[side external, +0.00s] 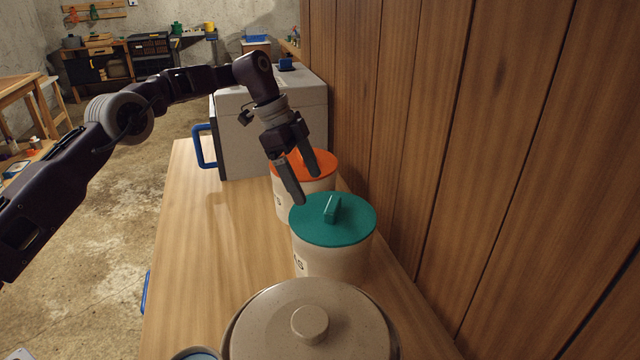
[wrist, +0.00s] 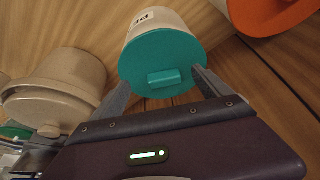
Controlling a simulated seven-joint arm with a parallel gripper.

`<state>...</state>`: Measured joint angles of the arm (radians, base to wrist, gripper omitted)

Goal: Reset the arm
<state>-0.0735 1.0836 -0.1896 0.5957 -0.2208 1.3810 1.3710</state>
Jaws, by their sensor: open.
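My gripper (side external: 308,188) is open and empty, pointing down above the canisters. In the side external view its fingers show in front of the orange-lidded canister (side external: 284,205) and just behind the teal-lidded canister (side external: 325,262). The teal lid (side external: 345,228) has a raised bar handle and is seated on its cream canister. In the wrist view the teal lid (wrist: 160,52) lies ahead between my two fingertips (wrist: 160,85). Whether a finger touches it, I cannot tell.
A speckled beige lidded pot (side external: 270,335) stands at the near end of the wooden counter (side external: 200,290). A grey box with a blue handle (side external: 235,150) stands at the far end. A wood-panelled wall (side external: 500,150) closes off the right. The counter's left part is clear.

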